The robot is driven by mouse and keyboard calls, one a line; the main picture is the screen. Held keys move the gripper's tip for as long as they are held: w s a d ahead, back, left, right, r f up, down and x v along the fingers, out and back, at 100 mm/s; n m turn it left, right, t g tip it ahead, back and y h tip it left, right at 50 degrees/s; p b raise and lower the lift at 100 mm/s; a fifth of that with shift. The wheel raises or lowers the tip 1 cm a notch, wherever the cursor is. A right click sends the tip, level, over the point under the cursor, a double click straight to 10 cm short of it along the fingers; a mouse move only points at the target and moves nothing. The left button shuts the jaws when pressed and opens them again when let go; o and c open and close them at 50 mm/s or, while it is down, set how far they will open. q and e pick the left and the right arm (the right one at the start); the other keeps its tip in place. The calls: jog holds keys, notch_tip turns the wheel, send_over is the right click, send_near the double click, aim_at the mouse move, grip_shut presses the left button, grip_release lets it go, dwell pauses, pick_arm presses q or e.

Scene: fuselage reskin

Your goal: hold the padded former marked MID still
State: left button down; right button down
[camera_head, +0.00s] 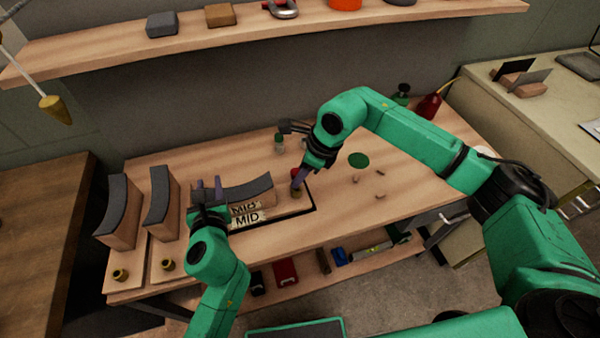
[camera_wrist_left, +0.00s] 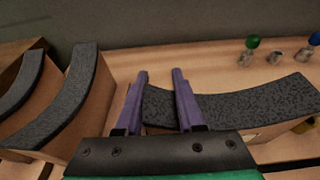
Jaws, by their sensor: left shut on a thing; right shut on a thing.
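The padded former marked MID (camera_head: 250,190) is a wooden block with a dark, curved padded top on the bench. Its MID labels (camera_head: 247,218) face the front. My left gripper (camera_head: 205,188) is shut on the former's left end; in the left wrist view its two purple fingers (camera_wrist_left: 161,95) straddle the dark pad (camera_wrist_left: 225,105). My right gripper (camera_head: 299,180) points down at the former's right end. It is shut on a small brass-coloured piece (camera_head: 296,191), partly hidden by the fingers. I cannot tell whether that piece touches the former.
Two more padded formers (camera_head: 118,212) (camera_head: 160,205) stand at the left, with brass knobs (camera_head: 167,265) in front. A shelf (camera_head: 330,30) runs above. The bench's right part is mostly clear.

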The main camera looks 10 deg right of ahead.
jog(key=shift+f, duration=1.6)
jog(key=c, duration=0.5)
grip_release()
jog(key=v, duration=0.5)
pick_arm(q)
jog(key=shift+c, duration=2.2)
grip_release()
